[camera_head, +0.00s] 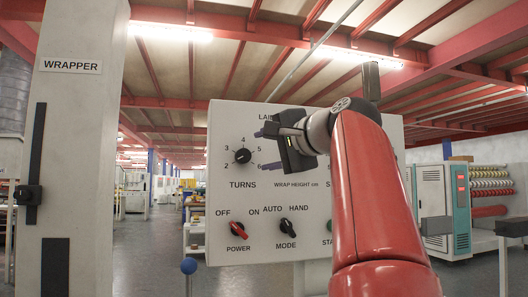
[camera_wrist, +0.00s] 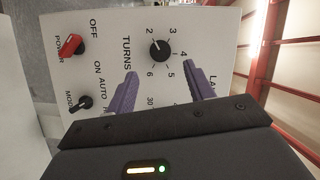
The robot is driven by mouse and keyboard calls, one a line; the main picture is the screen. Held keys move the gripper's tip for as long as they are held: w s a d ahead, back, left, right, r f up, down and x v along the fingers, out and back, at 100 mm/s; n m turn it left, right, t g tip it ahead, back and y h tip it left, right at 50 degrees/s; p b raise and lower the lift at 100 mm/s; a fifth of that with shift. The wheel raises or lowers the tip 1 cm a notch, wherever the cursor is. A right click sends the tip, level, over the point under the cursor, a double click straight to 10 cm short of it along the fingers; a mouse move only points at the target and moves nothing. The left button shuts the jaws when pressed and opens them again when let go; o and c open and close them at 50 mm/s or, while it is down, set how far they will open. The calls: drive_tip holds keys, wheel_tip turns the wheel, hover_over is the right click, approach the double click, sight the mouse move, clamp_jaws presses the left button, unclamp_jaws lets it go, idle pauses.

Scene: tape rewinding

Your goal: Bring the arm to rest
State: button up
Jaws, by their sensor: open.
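My gripper (camera_head: 262,150) is in front of the wrapper's white control panel (camera_head: 222,190), with its purple fingers spread and nothing between them. In the head view its fingertips are just right of the black TURNS knob (camera_head: 243,156). The wrist view shows the fingers (camera_wrist: 160,74) pointing toward the panel, with the TURNS knob (camera_wrist: 159,50) beyond the gap between the tips. The fingers look clear of the knob. My red arm reaches up from the lower right and hides part of the panel's right side.
The panel also carries a red POWER knob (camera_head: 238,230) and a black MODE knob (camera_head: 287,228). A pale column labelled WRAPPER (camera_head: 80,120) stands at left. Teal-and-white machines (camera_head: 440,205) stand at right. Open floor shows at left.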

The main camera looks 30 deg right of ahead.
idle(0.3)
drive_tip(key=s+a+f+n+g, duration=0.3)
drive_tip(key=a+f, duration=0.2)
drive_tip(key=f, duration=0.8)
drive_tip(key=s+a+f+n+g, duration=0.3)
drive_tip(key=s+a+f, duration=0.15)
drive_tip(key=f, duration=0.85)
drive_tip(key=s+a+f+n+g, duration=0.3)
drive_tip(key=a+f, duration=0.3)
drive_tip(key=f, duration=0.6)
drive_tip(key=s+a+f+n+g+h, duration=0.1)
drive_tip(key=s+f+n, duration=0.4)
drive_tip(key=f, duration=0.9)
drive_tip(key=s+g, duration=0.1)
drive_tip(key=s, duration=0.2)
drive_tip(key=shift+s+a+f+h, duration=0.15)
drive_tip(key=shift+a+f+h, duration=0.2)
drive_tip(key=shift+h, duration=0.05)
drive_tip(key=shift+s, duration=0.1)
